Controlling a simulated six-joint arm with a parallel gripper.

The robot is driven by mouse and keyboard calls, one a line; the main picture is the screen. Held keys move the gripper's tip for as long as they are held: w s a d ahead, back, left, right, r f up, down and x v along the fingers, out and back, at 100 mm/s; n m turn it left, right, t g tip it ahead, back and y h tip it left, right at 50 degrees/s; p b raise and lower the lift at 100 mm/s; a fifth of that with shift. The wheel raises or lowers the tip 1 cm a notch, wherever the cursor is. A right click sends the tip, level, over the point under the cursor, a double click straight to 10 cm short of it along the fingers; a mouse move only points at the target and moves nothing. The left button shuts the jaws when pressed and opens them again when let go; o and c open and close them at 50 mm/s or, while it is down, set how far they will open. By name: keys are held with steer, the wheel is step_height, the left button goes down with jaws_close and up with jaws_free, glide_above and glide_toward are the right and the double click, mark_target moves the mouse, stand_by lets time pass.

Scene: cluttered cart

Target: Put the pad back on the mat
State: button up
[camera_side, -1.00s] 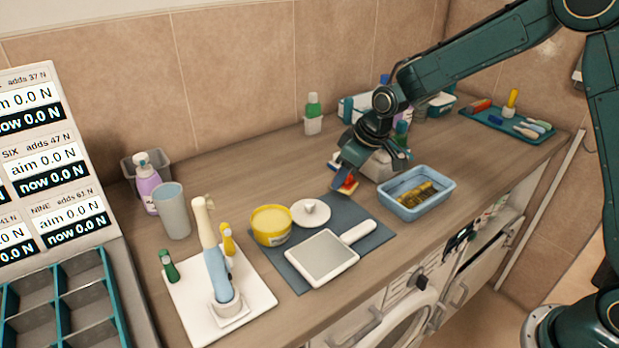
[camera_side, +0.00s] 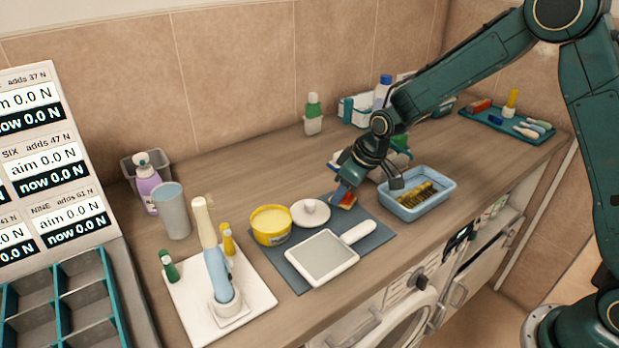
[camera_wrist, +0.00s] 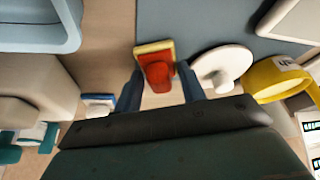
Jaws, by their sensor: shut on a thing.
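The pad (camera_side: 347,201), with a red grip and a yellowish base, is between the fingers of my gripper (camera_side: 343,194). In the wrist view the red grip of the pad (camera_wrist: 158,73) sits between the two blue fingertips, and my gripper (camera_wrist: 160,68) is shut on it. The dark blue-grey mat (camera_side: 375,236) lies on the counter. The pad is at the mat's far right corner in the side view. In the wrist view it overlaps the edge of the mat (camera_wrist: 190,18). I cannot tell whether it touches the mat.
On the mat are a white-framed plate with a handle (camera_side: 322,258), a yellow tub (camera_side: 270,226) and a white knobbed lid (camera_side: 310,212) close beside the pad. A blue basin (camera_side: 412,210) stands right of the mat. A white board (camera_side: 255,300) holds upright items at the left.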

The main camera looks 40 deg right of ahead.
steer(key=o, duration=1)
steer(key=shift+f, duration=0.1)
steer(key=shift+o, duration=0.2)
steer(key=v, duration=1.2)
steer(key=shift+r, duration=0.2)
